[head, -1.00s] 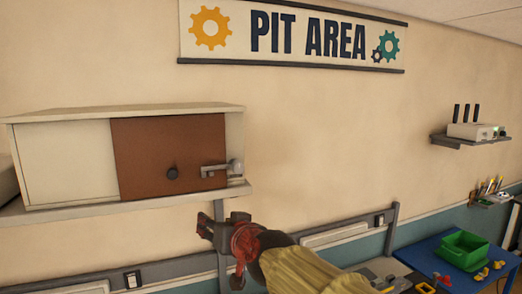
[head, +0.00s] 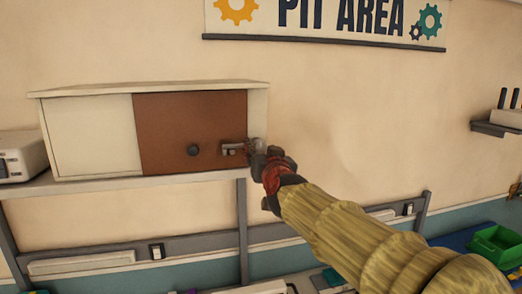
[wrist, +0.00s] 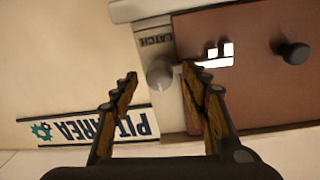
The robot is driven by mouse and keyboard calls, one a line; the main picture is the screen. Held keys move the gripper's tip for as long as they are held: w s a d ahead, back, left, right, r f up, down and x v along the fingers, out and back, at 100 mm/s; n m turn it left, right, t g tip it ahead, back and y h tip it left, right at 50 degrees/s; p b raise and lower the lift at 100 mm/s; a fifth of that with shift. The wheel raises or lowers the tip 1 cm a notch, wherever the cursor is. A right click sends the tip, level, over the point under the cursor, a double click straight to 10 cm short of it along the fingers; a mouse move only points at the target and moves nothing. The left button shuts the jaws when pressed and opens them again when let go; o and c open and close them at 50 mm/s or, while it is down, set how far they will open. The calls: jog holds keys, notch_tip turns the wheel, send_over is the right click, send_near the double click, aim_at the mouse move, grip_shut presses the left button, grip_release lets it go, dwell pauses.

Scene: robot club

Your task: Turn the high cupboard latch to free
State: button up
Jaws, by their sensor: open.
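The high cupboard (head: 90,136) has a brown door (head: 190,115) with a latch at its right edge. The latch's metal bar (head: 233,148) lies level across the door edge; its round pivot is mostly hidden behind my gripper (head: 262,158) in the head view. In the wrist view, the pale pivot (wrist: 160,73) shows between the fingertips of my gripper (wrist: 158,76), beside an upside-down "LATCH" label (wrist: 157,41). The bar (wrist: 220,56) reaches right over the door, partly behind one finger. My gripper is open; I cannot tell whether it touches the latch.
A dark round door knob (head: 193,150) sticks out left of the latch. The cupboard stands on a wall shelf (head: 130,182), with a white device (head: 22,157) at its left. A rail (head: 200,241) runs along the wall below.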

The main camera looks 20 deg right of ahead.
jog(key=shift+w, duration=0.45)
jog(key=shift+c, duration=0.2)
jog(key=c, duration=1.1)
grip_shut()
